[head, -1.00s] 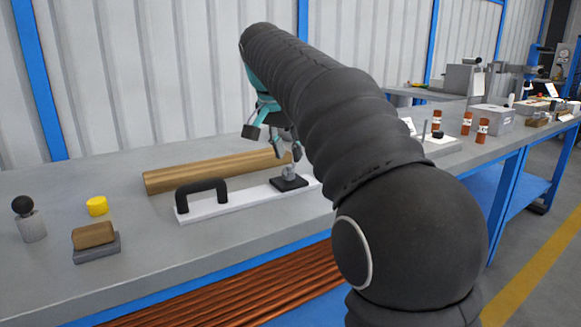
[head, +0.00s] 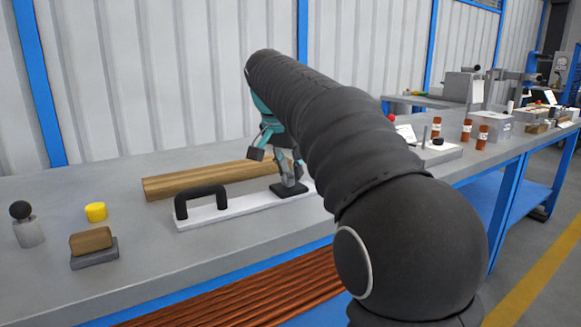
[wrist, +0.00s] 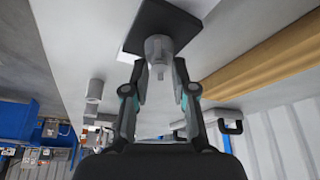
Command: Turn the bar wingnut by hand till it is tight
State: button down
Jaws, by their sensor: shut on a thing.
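The bar wingnut is a small grey piece (wrist: 158,47) standing on a black square base (wrist: 133,33); the base also shows in the head view (head: 286,191), on a white plate (head: 240,211). My gripper (head: 289,186) reaches down over the base from above and behind. In the wrist view, my gripper (wrist: 160,72) has one finger on each side of the grey piece, shut on it. A short pin points from the piece toward the wrist camera. In the head view my fingers hide most of the wingnut.
A black handle (head: 201,189) rises from the plate's left end. A wooden beam (head: 205,180) lies just behind the plate. A yellow cap (head: 95,212), a wooden block (head: 90,240) and a black-knobbed cylinder (head: 28,232) stand left. Red-brown bottles (head: 466,130) stand right.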

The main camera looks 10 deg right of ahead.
jog(key=shift+r+p, duration=0.1)
jog(key=shift+p, duration=0.2)
jog(key=shift+s+r+m+g+h+p, duration=0.15)
jog(key=shift+m+g+h+p, duration=0.2)
jog(key=shift+m+p, duration=0.7)
jog(key=m+g+p, duration=0.1)
jog(key=m+p, duration=0.1)
jog(key=m, duration=0.1)
jog(key=shift+h, duration=0.25)
jog(key=m+g+p, duration=0.1)
jog(key=m, duration=0.1)
jog(key=m+p, duration=0.2)
jog(key=shift+s+d+m+g, duration=0.1)
jog(key=shift+m+g, duration=0.15)
jog(key=shift+g, duration=0.1)
jog(key=m, duration=0.1)
jog(key=m+g, duration=0.1)
jog(key=m+p, duration=0.1)
jog(key=m, duration=0.1)
jog(key=shift+s+f+g, duration=0.15)
jog(key=shift+f+g, duration=0.1)
jog(key=shift+g, duration=0.05)
jog(key=shift+s+m+g, duration=0.1)
jog(key=shift+m+g, duration=0.4)
jog(key=shift+m, duration=0.9)
